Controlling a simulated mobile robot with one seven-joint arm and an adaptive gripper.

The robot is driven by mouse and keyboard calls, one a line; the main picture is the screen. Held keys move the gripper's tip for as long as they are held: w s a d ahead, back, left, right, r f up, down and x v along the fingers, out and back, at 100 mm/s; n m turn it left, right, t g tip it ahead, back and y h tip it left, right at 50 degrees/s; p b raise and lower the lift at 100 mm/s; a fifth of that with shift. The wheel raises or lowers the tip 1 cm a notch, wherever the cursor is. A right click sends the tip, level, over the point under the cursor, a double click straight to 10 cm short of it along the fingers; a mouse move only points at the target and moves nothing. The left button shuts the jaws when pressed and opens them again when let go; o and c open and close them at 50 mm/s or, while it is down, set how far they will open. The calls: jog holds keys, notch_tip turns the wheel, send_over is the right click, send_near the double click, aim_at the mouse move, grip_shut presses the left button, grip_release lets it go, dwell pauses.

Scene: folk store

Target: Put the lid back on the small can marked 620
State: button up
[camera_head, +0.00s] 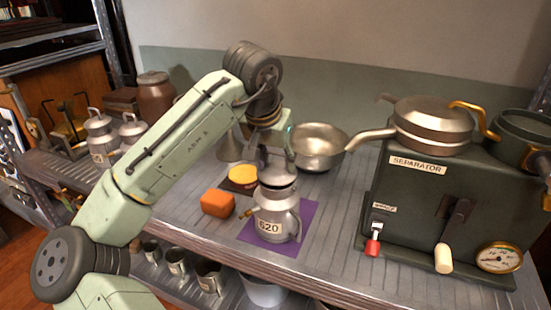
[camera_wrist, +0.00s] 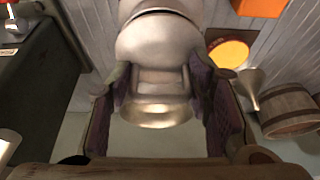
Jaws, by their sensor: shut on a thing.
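The small can (camera_head: 276,218) marked 620 stands upright on a purple mat (camera_head: 302,238) near the front edge of the metal bench. My gripper (camera_head: 277,163) is directly above the can's mouth, pointing down. It is shut on the metal lid (camera_head: 277,181), which is at the top of the can. I cannot tell whether the lid is fully seated or slightly above the rim. In the wrist view my gripper (camera_wrist: 158,82) has a dark finger on each side of the lid's metal part (camera_wrist: 158,108). The fingers hide part of the lid.
An orange block (camera_head: 218,203) and a yellow disc (camera_head: 242,174) on a dark mat lie left of the can. A metal bowl (camera_head: 318,150) is behind it. The separator (camera_head: 455,200) with a pan on top stands to the right. Two lidded cans (camera_head: 102,140) are far left.

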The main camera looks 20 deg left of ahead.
jog(key=o, duration=1.6)
jog(key=shift+c, duration=0.2)
jog(key=o, duration=0.5)
jog(key=shift+r, duration=0.1)
jog(key=shift+r+p, duration=3.15)
jog(key=shift+r, duration=0.3)
jog(key=shift+c, duration=0.4)
